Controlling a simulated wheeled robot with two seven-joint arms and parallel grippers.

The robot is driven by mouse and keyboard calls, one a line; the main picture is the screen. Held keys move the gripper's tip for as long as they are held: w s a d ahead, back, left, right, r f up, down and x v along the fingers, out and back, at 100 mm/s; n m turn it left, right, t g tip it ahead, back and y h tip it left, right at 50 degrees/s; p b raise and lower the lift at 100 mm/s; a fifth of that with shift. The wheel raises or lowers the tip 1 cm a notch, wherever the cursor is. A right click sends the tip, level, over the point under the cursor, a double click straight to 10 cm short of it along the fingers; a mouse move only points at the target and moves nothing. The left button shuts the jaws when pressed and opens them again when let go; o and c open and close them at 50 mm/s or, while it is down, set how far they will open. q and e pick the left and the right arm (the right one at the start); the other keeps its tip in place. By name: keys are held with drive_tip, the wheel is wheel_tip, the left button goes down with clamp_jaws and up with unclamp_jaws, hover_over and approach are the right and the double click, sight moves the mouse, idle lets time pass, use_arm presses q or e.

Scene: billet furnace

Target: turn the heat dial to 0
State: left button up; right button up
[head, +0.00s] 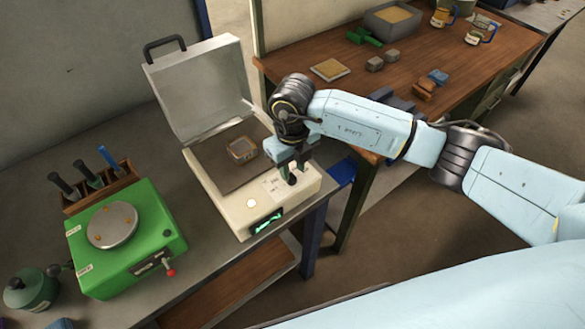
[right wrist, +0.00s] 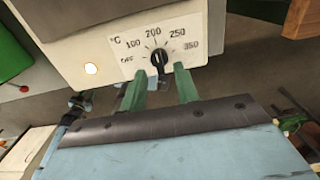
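The heat dial (right wrist: 158,57) is a small black knob on the front of the cream furnace (head: 245,212). Its printed scale reads OFF, 100, 200, 250 and 350 °C, with no 0 printed. The knob's mark points roughly upward, near 200. My right gripper (right wrist: 160,75) has green fingers, one on each side of the knob and just below it in the right wrist view. A gap shows between the fingers, and they do not look closed on the knob. My left gripper is not in view.
The furnace's lid (head: 200,85) stands open, with a small block (head: 242,149) inside. A lit green display (head: 268,221) and a pale round button (head: 251,203) are on the furnace. A green hotplate unit (head: 125,240) stands left. A wooden table (head: 460,65) with several items is behind.

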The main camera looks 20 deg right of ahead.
sight(292, 178)
drive_tip(key=shift+f, duration=1.05)
clamp_jaws()
